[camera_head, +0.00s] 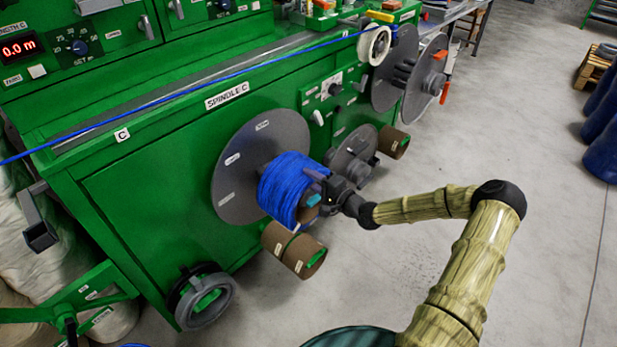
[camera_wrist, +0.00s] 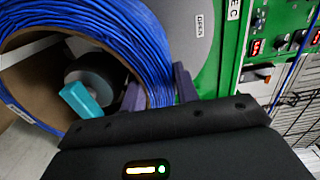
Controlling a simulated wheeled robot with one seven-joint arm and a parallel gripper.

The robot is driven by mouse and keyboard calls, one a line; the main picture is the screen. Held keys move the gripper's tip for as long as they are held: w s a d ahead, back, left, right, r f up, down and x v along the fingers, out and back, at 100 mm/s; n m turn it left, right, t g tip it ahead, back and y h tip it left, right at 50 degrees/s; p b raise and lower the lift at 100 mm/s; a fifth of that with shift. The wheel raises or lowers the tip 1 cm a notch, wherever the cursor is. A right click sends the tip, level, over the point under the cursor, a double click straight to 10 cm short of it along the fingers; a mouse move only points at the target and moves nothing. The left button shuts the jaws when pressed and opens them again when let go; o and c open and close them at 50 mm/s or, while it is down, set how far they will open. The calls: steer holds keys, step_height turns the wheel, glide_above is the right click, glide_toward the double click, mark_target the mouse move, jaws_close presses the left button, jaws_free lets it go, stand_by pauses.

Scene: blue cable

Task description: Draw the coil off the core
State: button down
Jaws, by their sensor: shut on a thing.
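The blue cable coil (camera_head: 283,183) is wound around a brown cardboard core (camera_head: 309,213) in front of a large grey flange disc (camera_head: 238,187) on spindle C. In the wrist view, the coil (camera_wrist: 108,22) curves across the top left, with the brown core (camera_wrist: 35,50) lining its inside. A dark spindle end (camera_wrist: 95,72) and a teal piece (camera_wrist: 80,100) show within the core. My gripper (camera_head: 316,192) is at the coil's outer end. It also shows in the wrist view (camera_wrist: 160,92), shut on the coil, one finger inside the ring and one outside. The coil's far side is hidden.
Spare brown cores (camera_head: 293,249) stick out below the coil. A smaller grey disc (camera_head: 353,152) stands to its right. The green machine (camera_head: 150,190) fills the left. A blue cable (camera_head: 200,90) runs along its top.

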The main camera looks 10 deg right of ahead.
steer(key=p+v, duration=0.1)
steer(key=v, duration=1.6)
steer(key=shift+r, duration=0.2)
stand_by(2.5)
